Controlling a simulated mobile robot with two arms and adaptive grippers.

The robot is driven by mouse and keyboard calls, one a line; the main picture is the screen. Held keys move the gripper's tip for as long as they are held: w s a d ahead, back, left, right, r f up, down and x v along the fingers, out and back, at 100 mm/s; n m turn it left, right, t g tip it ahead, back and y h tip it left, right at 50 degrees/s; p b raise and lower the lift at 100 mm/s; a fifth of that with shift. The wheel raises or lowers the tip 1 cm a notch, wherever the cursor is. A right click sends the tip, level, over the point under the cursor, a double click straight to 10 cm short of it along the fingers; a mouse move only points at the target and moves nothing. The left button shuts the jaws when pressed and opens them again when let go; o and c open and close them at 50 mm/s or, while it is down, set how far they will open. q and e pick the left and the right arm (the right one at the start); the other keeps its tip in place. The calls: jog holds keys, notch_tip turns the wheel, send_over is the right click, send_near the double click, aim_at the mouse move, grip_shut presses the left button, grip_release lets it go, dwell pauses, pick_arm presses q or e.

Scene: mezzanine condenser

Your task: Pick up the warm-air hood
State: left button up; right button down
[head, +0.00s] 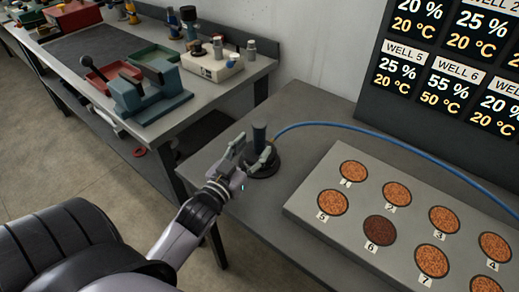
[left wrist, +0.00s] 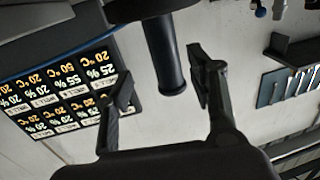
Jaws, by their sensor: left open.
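In the left wrist view, the hood's dark handle (left wrist: 170,65) shows between the two open fingers of the left gripper (left wrist: 160,82), with a gap to each finger. The fingers partly hide the hood's base in the head view. My right gripper is not in view.
A grey plate (head: 318,228) with several numbered wells lies to the right; well 6 is darker. The blue hose (head: 345,125) runs behind it. A wall display (head: 445,60) lists the wells.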

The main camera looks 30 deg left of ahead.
aim_at(256, 139)
pick_arm(q)
jog(key=w, duration=0.2)
jog(key=w+a+p, duration=0.1)
jog(key=w, duration=0.2)
jog(key=shift+w+a, duration=0.1)
jog(key=shift+w, duration=0.1)
jog(key=shift+s, duration=0.1)
jog(key=shift+c, duration=0.3)
grip_shut()
jog(key=shift+r, duration=0.1)
dwell(0.5)
